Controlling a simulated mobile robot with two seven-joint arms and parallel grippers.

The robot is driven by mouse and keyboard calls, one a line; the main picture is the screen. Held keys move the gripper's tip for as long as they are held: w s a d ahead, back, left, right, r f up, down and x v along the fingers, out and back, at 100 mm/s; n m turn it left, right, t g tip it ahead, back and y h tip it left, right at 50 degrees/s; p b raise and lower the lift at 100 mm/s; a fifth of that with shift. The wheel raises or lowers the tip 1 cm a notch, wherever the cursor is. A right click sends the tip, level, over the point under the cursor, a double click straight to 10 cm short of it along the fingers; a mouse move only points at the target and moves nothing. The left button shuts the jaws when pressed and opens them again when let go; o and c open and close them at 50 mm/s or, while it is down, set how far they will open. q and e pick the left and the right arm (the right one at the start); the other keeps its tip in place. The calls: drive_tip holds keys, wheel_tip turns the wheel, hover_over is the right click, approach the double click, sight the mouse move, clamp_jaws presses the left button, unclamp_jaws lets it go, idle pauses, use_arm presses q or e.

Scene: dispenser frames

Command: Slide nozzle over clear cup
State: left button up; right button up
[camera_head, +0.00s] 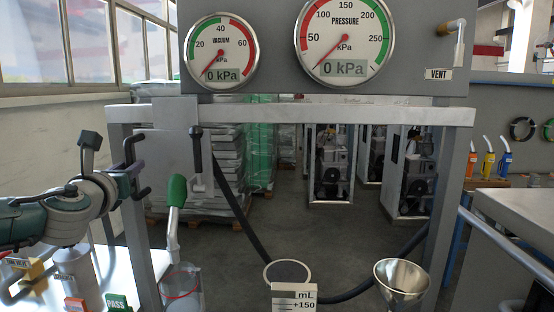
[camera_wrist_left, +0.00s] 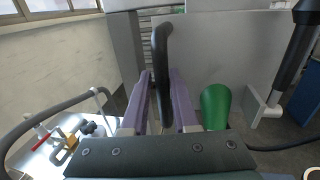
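A clear cup (camera_head: 181,292) with a red band stands at lower left in the head view. Just above it is a bent metal spout (camera_head: 173,236) with a green handle (camera_head: 177,191); the green handle also shows in the left wrist view (camera_wrist_left: 215,107). I cannot tell whether the spout is the nozzle. My left gripper (camera_head: 136,172) is at a black curved handle (camera_head: 131,147) by the frame's left leg. In the left wrist view, the purple fingers (camera_wrist_left: 164,92) stand apart, one each side of this handle (camera_wrist_left: 163,48), with small gaps. My right gripper is out of view.
A grey frame (camera_head: 300,114) carries two gauges, both reading 0 kPa. A container marked mL (camera_head: 295,299) and a metal funnel (camera_head: 402,279) stand at front centre and right. A dark hose (camera_head: 262,247) hangs behind. A white table (camera_head: 106,262) is at left.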

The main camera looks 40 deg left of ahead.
use_arm(q)
drive_tip(key=o, duration=0.4)
drive_tip(key=shift+a, duration=0.1)
drive_tip(key=shift+s, duration=0.1)
drive_tip(key=v, duration=0.9)
drive_tip(key=shift+s+d+p, duration=0.3)
drive_tip(key=shift+p, duration=0.15)
